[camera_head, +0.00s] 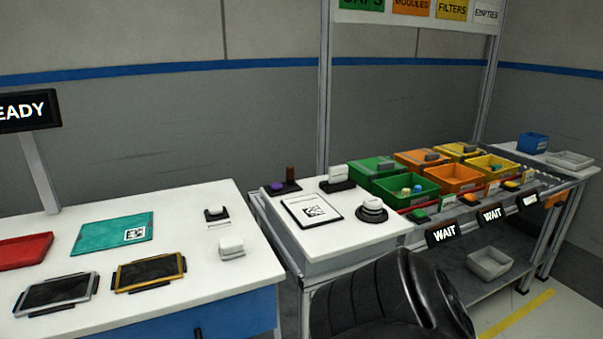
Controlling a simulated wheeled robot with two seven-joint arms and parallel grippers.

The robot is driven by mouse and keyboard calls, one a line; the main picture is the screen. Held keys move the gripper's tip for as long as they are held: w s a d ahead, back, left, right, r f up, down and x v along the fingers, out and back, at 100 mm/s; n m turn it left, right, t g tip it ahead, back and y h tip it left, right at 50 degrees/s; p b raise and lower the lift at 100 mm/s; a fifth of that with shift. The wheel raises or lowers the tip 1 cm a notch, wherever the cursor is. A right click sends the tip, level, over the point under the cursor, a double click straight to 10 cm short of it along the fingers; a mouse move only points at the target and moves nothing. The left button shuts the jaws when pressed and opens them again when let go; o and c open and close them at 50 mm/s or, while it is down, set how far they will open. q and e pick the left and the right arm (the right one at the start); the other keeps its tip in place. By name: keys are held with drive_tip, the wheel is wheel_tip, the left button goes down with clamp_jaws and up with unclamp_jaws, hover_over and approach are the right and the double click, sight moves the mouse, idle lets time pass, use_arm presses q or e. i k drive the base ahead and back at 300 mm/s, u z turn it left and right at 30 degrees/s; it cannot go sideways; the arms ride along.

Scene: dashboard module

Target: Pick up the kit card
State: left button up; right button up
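A white square card with a black frame and a printed code (312,210) lies flat on the small white table in the middle; it may be the kit card. A teal flat tray or folder (113,232) with a white code label lies on the left table, and I cannot tell whether that label is a separate card. Neither of my grippers is in view. Nothing touches the framed card.
The left white table (200,290) also holds a red tray (24,250), two framed panels and small white blocks. Green, orange and yellow bins (412,187) stand right of the card. A round black stand (371,211) sits close beside it.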

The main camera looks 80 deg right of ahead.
sight(337, 175)
drive_tip(key=z, duration=2)
